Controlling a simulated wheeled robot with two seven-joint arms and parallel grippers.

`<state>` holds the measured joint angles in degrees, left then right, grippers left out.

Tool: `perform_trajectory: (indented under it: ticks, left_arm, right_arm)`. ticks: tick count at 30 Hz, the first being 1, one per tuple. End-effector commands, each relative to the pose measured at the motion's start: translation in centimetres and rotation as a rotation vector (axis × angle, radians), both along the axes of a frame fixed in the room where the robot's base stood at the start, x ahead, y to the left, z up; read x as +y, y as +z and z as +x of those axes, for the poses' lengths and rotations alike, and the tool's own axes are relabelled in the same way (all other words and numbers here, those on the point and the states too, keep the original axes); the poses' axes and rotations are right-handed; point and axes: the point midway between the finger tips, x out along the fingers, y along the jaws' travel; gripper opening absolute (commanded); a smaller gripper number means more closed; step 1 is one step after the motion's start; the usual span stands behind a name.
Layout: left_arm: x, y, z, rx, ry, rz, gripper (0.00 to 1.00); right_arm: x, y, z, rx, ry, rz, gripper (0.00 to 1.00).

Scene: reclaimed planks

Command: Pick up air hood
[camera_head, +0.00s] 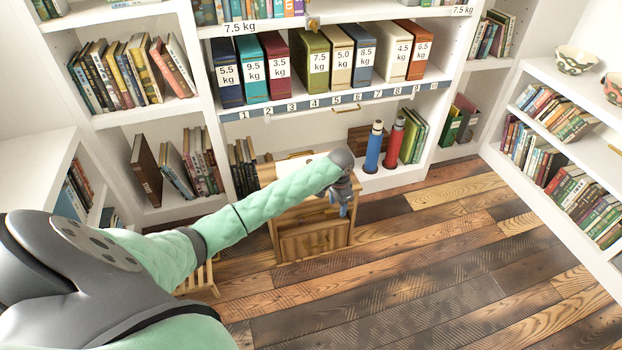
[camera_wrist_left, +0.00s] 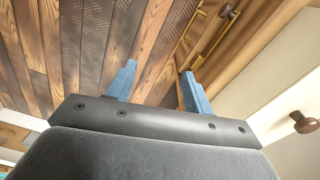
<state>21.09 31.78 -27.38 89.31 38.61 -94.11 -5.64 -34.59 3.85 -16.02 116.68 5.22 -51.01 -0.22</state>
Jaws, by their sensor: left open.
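I cannot make out an air hood in either view. My left arm reaches across the head view from the lower left. Its gripper (camera_head: 343,207) hangs in front of a small wooden cabinet (camera_head: 314,243), with the fingers pointing down. In the left wrist view the two blue fingers of the left gripper (camera_wrist_left: 160,70) are spread apart with nothing between them. Wooden floor and brown woodwork with yellow handles (camera_wrist_left: 197,22) lie beyond them. My arm hides part of the cabinet top. My right gripper is not in view.
A white shelf holds a row of weight-labelled binders (camera_head: 318,60). A blue bottle (camera_head: 373,148) and a red bottle (camera_head: 393,146) stand on the lower shelf. Another bookcase (camera_head: 520,170) stands at the right. A dark round knob (camera_wrist_left: 303,122) shows in the wrist view. The plank floor (camera_head: 430,260) is clear.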

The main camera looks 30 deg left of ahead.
Motion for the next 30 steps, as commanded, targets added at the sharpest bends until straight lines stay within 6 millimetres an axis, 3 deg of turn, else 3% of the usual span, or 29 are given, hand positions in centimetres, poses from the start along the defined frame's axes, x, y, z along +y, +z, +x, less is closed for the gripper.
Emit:
perform_trajectory:
  ticks: [1, 6, 13, 19, 30]
  left_arm:
    - [2.3, 0.7, 2.0, -0.001, 0.017, 0.013, 0.52]
    - [9.2, 4.0, 7.0, 0.005, 0.079, 0.030, 0.52]
    - [16.5, 8.4, 10.9, 0.006, 0.154, 0.033, 0.52]
    - [18.9, 10.0, 12.0, 0.004, 0.182, 0.029, 0.52]
    - [19.0, 7.3, 12.0, 0.006, 0.183, 0.028, 0.52]
  right_arm:
    - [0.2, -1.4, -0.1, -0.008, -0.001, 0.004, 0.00]
    - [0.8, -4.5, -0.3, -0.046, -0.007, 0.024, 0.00]
    - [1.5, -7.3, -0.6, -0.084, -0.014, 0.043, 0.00]
    - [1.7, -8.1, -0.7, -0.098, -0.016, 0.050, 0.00]
    - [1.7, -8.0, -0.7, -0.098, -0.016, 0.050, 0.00]
